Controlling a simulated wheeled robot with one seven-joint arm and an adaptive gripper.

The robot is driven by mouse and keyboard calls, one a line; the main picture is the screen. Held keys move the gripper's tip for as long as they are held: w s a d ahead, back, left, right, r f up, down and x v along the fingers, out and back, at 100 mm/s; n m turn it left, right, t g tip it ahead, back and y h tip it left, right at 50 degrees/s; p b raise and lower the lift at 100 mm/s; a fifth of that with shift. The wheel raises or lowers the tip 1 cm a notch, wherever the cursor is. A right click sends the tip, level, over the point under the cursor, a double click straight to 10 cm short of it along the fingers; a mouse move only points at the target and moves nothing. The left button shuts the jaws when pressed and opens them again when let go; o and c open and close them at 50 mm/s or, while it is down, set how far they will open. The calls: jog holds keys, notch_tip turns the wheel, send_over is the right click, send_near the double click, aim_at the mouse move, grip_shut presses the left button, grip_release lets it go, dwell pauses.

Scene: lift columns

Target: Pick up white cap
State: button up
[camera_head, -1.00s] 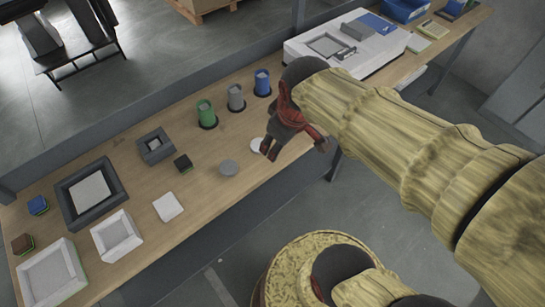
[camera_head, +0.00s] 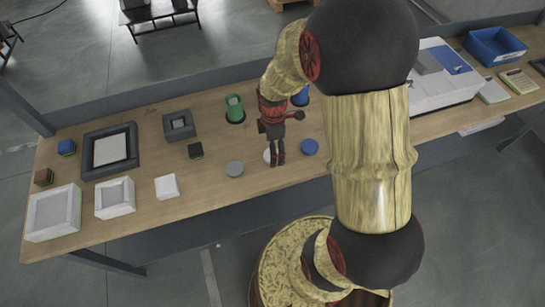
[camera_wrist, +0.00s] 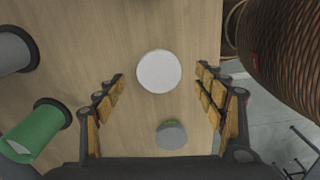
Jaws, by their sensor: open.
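The white cap (camera_wrist: 159,71) is a flat round disc lying on the wooden table, fully visible in the wrist view. In the head view only part of the white cap (camera_head: 267,155) shows beside my fingers. My gripper (camera_head: 277,158) points down over it. In the wrist view my gripper (camera_wrist: 160,75) is open and empty, with the cap in line with the gap between its fingers. The height of the fingertips above the cap is hard to tell.
A grey cap (camera_head: 235,168) and a blue cap (camera_head: 309,147) lie on either side. A green cylinder (camera_head: 234,108) and a blue cylinder (camera_head: 300,96) stand behind; a grey cylinder (camera_wrist: 15,50) shows in the wrist view. White and dark trays sit left, a blue bin (camera_head: 494,46) far right.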

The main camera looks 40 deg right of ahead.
notch_tip(320, 180, down, 5)
jog(key=shift+w+r+b, duration=0.1)
jog(key=shift+r+b, duration=0.1)
jog(key=shift+b, duration=0.4)
jog(key=shift+c, duration=0.9)
jog(key=shift+r, duration=0.1)
jog(key=c, duration=1.1)
jog(key=shift+o, duration=0.2)
jog(key=shift+r, duration=0.1)
